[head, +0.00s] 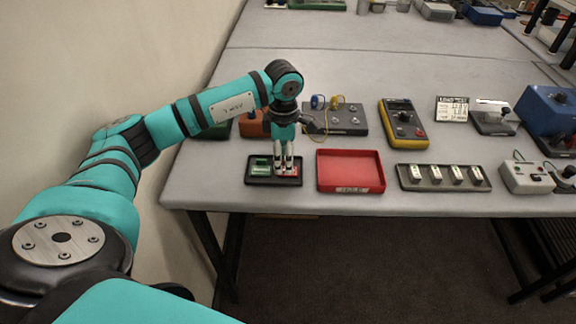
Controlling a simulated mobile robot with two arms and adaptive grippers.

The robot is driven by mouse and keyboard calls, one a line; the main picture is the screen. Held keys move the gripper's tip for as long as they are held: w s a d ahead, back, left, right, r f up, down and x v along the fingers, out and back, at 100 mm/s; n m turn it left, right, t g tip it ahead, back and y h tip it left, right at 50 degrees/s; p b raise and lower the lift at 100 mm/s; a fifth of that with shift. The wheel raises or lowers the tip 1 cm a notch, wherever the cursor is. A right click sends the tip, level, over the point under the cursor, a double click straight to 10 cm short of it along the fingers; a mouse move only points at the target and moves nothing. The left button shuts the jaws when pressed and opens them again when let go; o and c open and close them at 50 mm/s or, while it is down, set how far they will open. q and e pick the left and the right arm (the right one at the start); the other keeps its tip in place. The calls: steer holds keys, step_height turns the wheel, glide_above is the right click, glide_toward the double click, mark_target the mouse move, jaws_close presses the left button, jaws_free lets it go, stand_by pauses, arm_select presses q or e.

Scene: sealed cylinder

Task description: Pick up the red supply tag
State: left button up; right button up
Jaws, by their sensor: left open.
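The red supply tag (291,172) lies in a small black tray (273,182) near the front left of the table. A green tag (260,168) lies in the same tray, to its left. My left gripper (284,168) points straight down over the right half of the tray. Its fingers are open and come down at the red tag, covering part of it. I cannot tell whether they touch it. My right gripper is not in view.
A red tray (350,171) stands just right of the black tray. A dark strip with several white pieces (441,178) and a yellow multimeter (403,124) are farther right. A grey panel with knobs (340,119) stands behind. The table's front edge is close.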

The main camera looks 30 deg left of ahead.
arm_select(q)
step_height(320, 180, down, 2)
steer(key=shift+s+a+f, duration=0.1)
steer(key=shift+s+a, duration=0.05)
steer(key=shift+f, duration=0.3)
steer(key=shift+c, duration=0.5)
steer(key=c, duration=0.4)
steer(key=shift+c, duration=0.5)
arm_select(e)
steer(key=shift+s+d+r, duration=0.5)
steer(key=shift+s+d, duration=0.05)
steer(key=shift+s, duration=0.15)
arm_select(q)
steer(key=shift+r+p, duration=0.2)
steer(key=shift+p, duration=0.1)
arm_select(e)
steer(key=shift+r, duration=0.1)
